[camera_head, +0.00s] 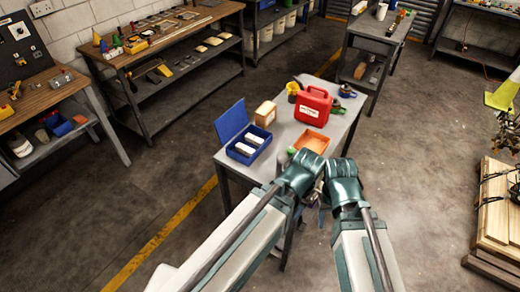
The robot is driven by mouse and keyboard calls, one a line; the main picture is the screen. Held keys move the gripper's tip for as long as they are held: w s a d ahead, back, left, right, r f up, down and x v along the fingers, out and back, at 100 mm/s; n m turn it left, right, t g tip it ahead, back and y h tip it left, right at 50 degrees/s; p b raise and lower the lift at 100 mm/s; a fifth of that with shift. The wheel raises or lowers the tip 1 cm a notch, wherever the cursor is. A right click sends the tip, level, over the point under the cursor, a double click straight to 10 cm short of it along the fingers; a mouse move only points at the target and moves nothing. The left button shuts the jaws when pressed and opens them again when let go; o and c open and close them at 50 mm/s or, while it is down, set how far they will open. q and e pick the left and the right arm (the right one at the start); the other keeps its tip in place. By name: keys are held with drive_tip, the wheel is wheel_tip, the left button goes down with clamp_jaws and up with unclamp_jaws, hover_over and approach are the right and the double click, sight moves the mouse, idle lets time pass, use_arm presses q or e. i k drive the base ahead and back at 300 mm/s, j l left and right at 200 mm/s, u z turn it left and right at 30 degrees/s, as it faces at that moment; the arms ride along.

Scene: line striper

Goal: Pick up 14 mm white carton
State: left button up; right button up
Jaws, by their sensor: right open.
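Two small white cartons, one (244,149) in front of the other (254,138), lie in an open blue box (234,157) on the grey bench (230,174). Any size marking on them is too small to read. My right gripper (322,189) is at the bench's near end, to the right of the blue box and apart from the cartons. It is open, with its fingers mostly hidden by the arm links. My left arm (297,174) reaches in beside it; its fingers cannot be made out.
A tan box (265,113), a red can (313,106) and an orange tray (312,141) share the bench top. The blue box's lid (231,121) stands raised at its left. Workbenches line the back left. A wooden pallet (492,220) stands at right.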

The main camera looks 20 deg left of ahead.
sight(255, 141)
drive_tip(key=l+u, duration=0.15)
drive_tip(key=l, duration=0.35)
drive_tip(key=k+l+u, duration=0.15)
drive_tip(key=l, duration=0.35)
drive_tip(key=i+l+u, duration=0.1)
drive_tip(key=l, duration=0.2)
drive_tip(key=i+l+u, duration=0.1)
drive_tip(key=l, duration=0.2)
drive_tip(key=i+l+u, duration=0.15)
drive_tip(key=l, duration=0.15)
drive_tip(key=i+l+u, duration=0.15)
drive_tip(key=l, duration=0.2)
drive_tip(key=i+l+u, duration=0.1)
drive_tip(key=l, duration=0.25)
drive_tip(key=i+l+u, duration=0.15)
drive_tip(key=l, duration=0.25)
drive_tip(key=i+l+u, duration=0.1)
drive_tip(key=i+l, duration=0.15)
drive_tip(key=l, duration=0.15)
drive_tip(key=i+l+u, duration=0.15)
drive_tip(key=l, duration=0.25)
drive_tip(key=l+u, duration=0.15)
drive_tip(key=l, duration=0.25)
drive_tip(key=i, duration=0.05)
